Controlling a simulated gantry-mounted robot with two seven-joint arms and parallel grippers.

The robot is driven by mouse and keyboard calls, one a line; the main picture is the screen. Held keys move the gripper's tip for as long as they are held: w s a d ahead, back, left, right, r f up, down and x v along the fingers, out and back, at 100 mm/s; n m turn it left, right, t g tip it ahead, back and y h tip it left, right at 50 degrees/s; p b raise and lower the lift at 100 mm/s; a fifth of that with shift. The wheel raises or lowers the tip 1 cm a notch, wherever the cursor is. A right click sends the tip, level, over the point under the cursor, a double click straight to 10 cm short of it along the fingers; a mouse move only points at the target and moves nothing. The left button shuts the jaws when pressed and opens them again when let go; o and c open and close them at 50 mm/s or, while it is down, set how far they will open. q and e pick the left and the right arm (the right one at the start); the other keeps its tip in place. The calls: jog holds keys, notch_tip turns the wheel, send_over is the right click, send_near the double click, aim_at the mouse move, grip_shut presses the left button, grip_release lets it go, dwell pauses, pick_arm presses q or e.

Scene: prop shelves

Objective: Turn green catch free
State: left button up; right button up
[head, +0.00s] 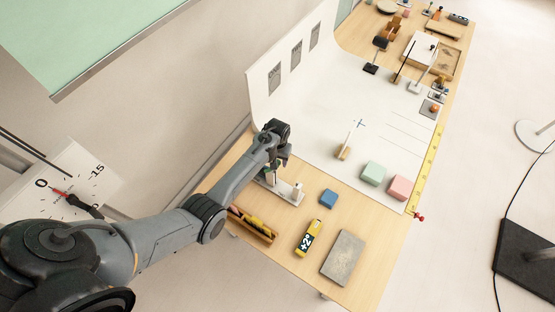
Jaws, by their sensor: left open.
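A small device with a pale base (288,192) stands on the wooden table, just below my left gripper in the picture. A small green part, seemingly the green catch (270,178), shows on it beside the gripper. It is partly hidden by my left arm, and its turn position is too small to tell. My left gripper (283,161) is open and points down at the device. I cannot tell whether its fingers touch or surround the green part. My right gripper is out of view.
A blue block (328,197), a yellow-black box (309,238), a grey slab (343,257) and a wooden tray (254,226) stand nearby. Green (373,173) and pink (399,187) blocks sit on the white sheet (330,110). A yellow tape (425,168) lies along the right edge.

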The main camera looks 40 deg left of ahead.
pick_arm(q)
jog(key=shift+f, duration=0.2)
grip_shut()
dwell(0.3)
